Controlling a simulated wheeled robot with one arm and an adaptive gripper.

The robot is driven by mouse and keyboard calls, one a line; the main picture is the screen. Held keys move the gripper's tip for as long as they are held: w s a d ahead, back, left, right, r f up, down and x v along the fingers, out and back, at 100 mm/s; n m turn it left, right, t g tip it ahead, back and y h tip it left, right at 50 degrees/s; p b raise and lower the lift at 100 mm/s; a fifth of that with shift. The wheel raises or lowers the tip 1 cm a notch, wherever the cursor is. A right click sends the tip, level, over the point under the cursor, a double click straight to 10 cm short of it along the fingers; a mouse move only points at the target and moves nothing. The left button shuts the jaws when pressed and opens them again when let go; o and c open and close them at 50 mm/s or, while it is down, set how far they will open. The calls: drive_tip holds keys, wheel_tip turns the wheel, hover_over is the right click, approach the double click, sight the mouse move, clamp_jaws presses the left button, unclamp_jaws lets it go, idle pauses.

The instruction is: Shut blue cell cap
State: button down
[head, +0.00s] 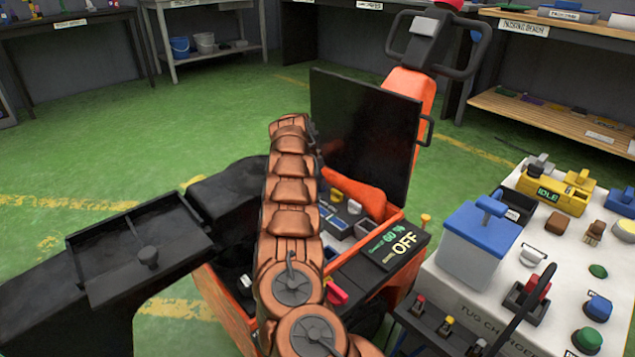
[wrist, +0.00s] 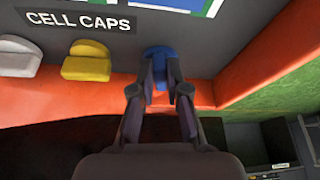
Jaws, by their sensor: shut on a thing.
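In the wrist view, my gripper (wrist: 160,78) is shut on the blue cell cap (wrist: 157,51), with the fingers on either side of it. The cap sits at the edge of the dark panel, by the orange wall. Whether it is fully down cannot be told. To its left are the yellow cap (wrist: 86,61) and the white cap (wrist: 18,58), below the CELL CAPS label (wrist: 78,22). In the head view, my copper arm hides the gripper and the blue cap.
The orange tug (head: 233,310) has its black lid (head: 362,130) raised beside my arm. The white charger bench (head: 465,285) at right holds a blue-lidded box (head: 480,240) and several knobs. Green floor is free at left.

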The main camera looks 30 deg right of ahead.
drive_tip(key=shift+s+n+p, duration=0.1)
drive_tip(key=shift+n+p, duration=0.2)
drive_tip(key=shift+p, duration=0.05)
drive_tip(key=shift+r+n+p, duration=0.15)
drive_tip(key=shift+n+p, duration=0.15)
drive_tip(key=shift+p, duration=0.2)
drive_tip(key=n+p, duration=0.1)
drive_tip(key=p, duration=0.1)
drive_tip(key=n+t+y+p, duration=0.1)
drive_tip(key=n+p, duration=0.1)
drive_tip(key=shift+s+d, duration=0.15)
drive_tip(key=shift+s, duration=0.15)
drive_tip(key=n+p, duration=0.1)
drive_tip(key=n+t+y+p, duration=0.1)
drive_tip(key=n, duration=0.1)
drive_tip(key=shift+s+d+n, duration=0.2)
drive_tip(key=shift+d+n, duration=0.1)
drive_tip(key=n, duration=0.1)
drive_tip(key=n+y+b, duration=0.1)
drive_tip(key=n, duration=0.1)
drive_tip(key=n+t+b, duration=0.1)
drive_tip(key=shift+d+f+n+y, duration=0.3)
drive_tip(key=shift+n+y, duration=0.1)
drive_tip(key=shift+d+n+y+b, duration=0.1)
drive_tip(key=shift+n+y+b, duration=0.25)
drive_tip(key=shift+n, duration=0.45)
drive_tip(key=shift+r, duration=0.1)
